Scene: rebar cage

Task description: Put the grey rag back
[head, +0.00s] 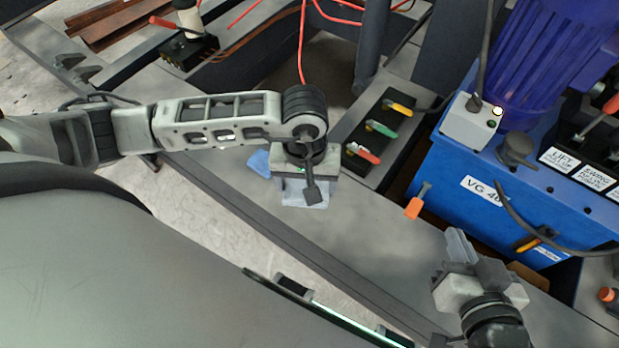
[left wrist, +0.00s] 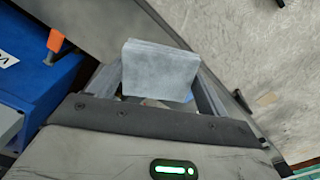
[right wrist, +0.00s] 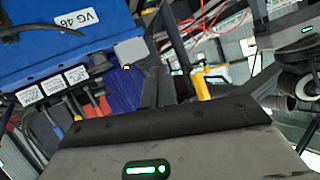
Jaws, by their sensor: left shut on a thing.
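The grey rag (left wrist: 160,70) is a folded, pale blue-grey pad between the fingers of my left gripper (left wrist: 158,92) in the left wrist view. My left gripper (head: 303,192) is shut on it, pointing down over the grey bench ledge in the head view. There the wrist and fingers hide most of the rag, and I cannot tell whether it touches the ledge. My right gripper (head: 460,245) is empty at the lower right, in front of the blue power unit. Its fingers are close together, and they also show in the right wrist view (right wrist: 165,78).
A small blue piece (head: 259,163) lies left of my left gripper. A valve block with coloured levers (head: 378,130) stands behind it to the right. An orange-ended tool (head: 414,207) lies by the blue power unit (head: 450,165). The ledge (head: 350,225) between the grippers is clear.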

